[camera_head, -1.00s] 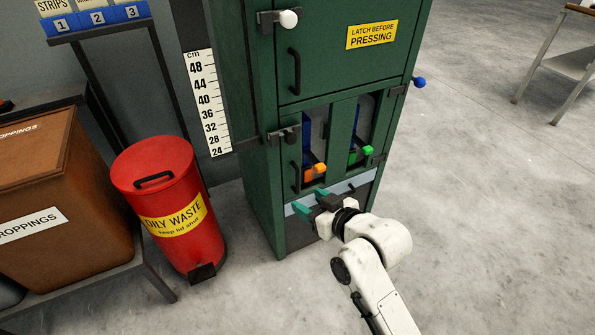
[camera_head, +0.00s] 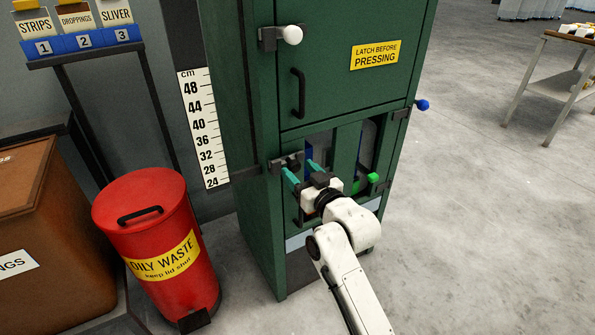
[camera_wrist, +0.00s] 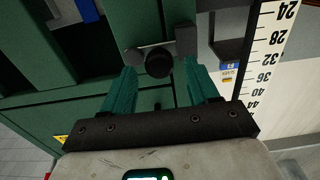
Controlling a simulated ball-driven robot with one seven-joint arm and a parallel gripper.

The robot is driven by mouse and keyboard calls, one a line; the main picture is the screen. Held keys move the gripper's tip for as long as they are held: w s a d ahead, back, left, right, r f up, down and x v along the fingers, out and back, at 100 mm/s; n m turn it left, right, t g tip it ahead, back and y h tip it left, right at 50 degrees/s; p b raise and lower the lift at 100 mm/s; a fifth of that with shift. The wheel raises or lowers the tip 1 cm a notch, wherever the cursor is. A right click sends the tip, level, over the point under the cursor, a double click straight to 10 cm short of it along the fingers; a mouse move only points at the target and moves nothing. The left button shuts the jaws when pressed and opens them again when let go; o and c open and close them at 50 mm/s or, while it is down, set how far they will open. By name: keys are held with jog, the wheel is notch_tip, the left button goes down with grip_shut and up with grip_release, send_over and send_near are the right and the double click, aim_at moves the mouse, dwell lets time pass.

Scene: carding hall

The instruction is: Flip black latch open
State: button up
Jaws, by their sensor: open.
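The black latch (camera_head: 285,163) is on the left edge of the green cabinet's lower door. In the wrist view its dark bar lies across the door edge, with a round black knob (camera_wrist: 158,64) and a block-like bracket (camera_wrist: 186,40) at one end. My gripper (camera_head: 301,170) is in front of it with its two teal fingers spread. In the wrist view my gripper (camera_wrist: 160,72) has one finger on each side of the knob, with gaps visible. I cannot tell how deep the fingertips reach.
The green cabinet (camera_head: 340,85) also bears a white-knobbed latch (camera_head: 291,35), a blue knob (camera_head: 421,104) and a green knob (camera_head: 373,177). A door handle (camera_head: 297,92) sticks out above my gripper. A red waste bin (camera_head: 160,265) stands left.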

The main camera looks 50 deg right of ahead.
jog(key=shift+x, duration=0.85)
grip_shut()
